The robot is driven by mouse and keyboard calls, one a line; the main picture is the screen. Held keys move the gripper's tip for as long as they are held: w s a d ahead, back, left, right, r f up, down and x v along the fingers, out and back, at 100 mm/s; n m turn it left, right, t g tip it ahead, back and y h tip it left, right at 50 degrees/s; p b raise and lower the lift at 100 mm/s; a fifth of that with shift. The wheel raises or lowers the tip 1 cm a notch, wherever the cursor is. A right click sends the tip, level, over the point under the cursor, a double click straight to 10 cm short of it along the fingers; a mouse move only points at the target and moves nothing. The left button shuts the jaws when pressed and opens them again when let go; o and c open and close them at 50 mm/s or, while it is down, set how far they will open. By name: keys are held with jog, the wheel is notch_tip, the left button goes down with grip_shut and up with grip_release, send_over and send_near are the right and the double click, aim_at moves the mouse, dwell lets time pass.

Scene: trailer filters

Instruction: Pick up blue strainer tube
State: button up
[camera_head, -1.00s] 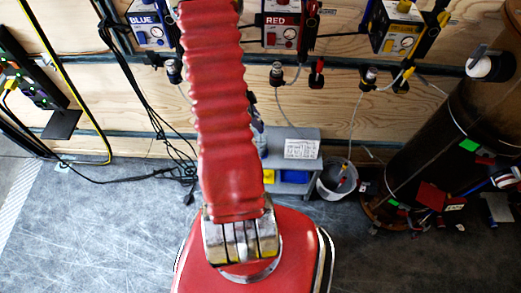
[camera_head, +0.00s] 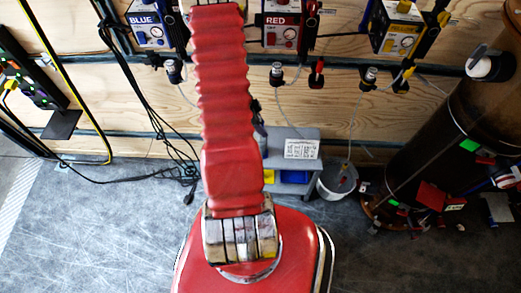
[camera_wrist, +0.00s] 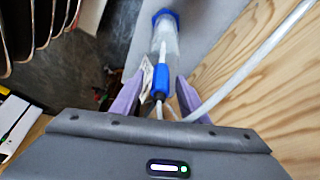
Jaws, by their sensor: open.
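The blue strainer tube (camera_wrist: 166,42) shows in the wrist view as a clear cylinder with a blue cap at its far end and a blue fitting at its near end. A thin white line runs alongside it. My gripper (camera_wrist: 162,78) is open, with one purple finger on each side of the tube's near end. I cannot tell whether either finger touches it. In the head view my red arm covers the area in front of the wall, and my gripper does not show there.
Boxes labelled BLUE (camera_head: 150,24), RED (camera_head: 290,24) and yellow (camera_head: 395,27) hang on the wooden wall. Below are a grey shelf (camera_head: 292,150) and a bucket (camera_head: 337,181). A dark cylinder (camera_head: 440,130) stands at right. Cables hang at left. The floor at left is mostly clear.

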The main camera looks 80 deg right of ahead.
jog(key=shift+c, duration=0.5)
grip_shut()
